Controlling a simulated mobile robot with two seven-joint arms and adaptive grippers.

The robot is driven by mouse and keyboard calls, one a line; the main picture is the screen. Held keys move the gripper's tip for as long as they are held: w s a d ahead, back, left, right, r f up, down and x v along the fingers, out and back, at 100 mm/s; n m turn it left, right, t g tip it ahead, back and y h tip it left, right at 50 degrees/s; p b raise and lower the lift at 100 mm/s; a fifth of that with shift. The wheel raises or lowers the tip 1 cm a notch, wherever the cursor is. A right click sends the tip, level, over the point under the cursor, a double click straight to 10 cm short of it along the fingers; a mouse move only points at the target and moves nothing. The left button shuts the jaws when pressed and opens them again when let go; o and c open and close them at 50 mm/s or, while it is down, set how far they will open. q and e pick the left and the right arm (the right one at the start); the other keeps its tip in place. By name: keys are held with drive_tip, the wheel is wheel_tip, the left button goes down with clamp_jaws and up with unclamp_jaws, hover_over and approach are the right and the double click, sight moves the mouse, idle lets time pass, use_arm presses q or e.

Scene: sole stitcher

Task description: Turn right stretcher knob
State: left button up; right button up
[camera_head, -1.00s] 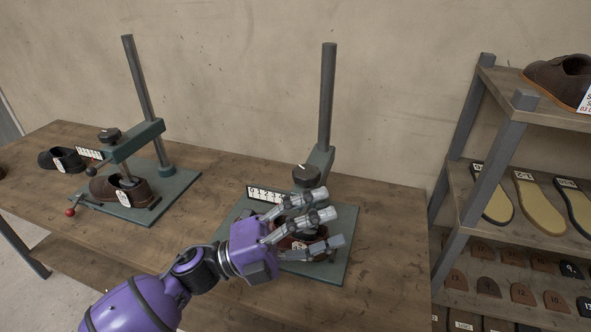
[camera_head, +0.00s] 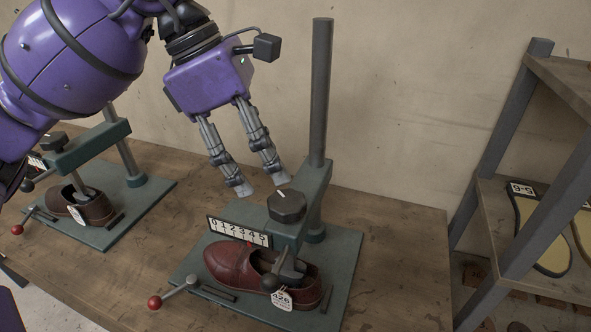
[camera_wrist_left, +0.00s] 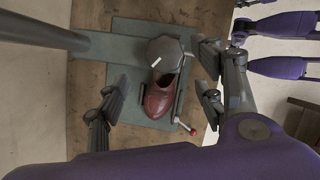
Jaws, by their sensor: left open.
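The right stretcher's knob (camera_head: 287,205) is dark, faceted and marked with a white line, on the green stretcher (camera_head: 314,235). It also shows in the left wrist view (camera_wrist_left: 165,50). Below it a red-brown loafer (camera_head: 235,262) with a tag reading 426 sits on the stretcher's form. My left gripper (camera_head: 263,190) is open and empty, pointing down just above and left of the knob. In the left wrist view the knob shows beyond and between its spread fingers (camera_wrist_left: 155,98). My right gripper is not in view.
The left stretcher (camera_head: 88,148) holds a brown shoe (camera_head: 85,207). The right stretcher's post (camera_head: 321,90) rises behind the knob. A red-tipped lever (camera_head: 155,302) and a 0-to-5 scale (camera_head: 239,231) sit at its left. A shelf rack (camera_head: 510,140) stands at right.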

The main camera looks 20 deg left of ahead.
sight(284, 199)
use_arm(q)
drive_tip(key=f, duration=0.2)
drive_tip(key=d, duration=0.1)
drive_tip(key=shift+s+d+f, duration=0.1)
drive_tip(key=shift+s+f, duration=0.15)
drive_tip(key=shift+f, duration=0.15)
drive_tip(key=x, duration=0.3)
drive_tip(key=shift+w+f, duration=0.15)
drive_tip(key=shift+f, duration=0.05)
drive_tip(key=shift+d+f, duration=0.2)
drive_tip(key=shift+f, duration=0.15)
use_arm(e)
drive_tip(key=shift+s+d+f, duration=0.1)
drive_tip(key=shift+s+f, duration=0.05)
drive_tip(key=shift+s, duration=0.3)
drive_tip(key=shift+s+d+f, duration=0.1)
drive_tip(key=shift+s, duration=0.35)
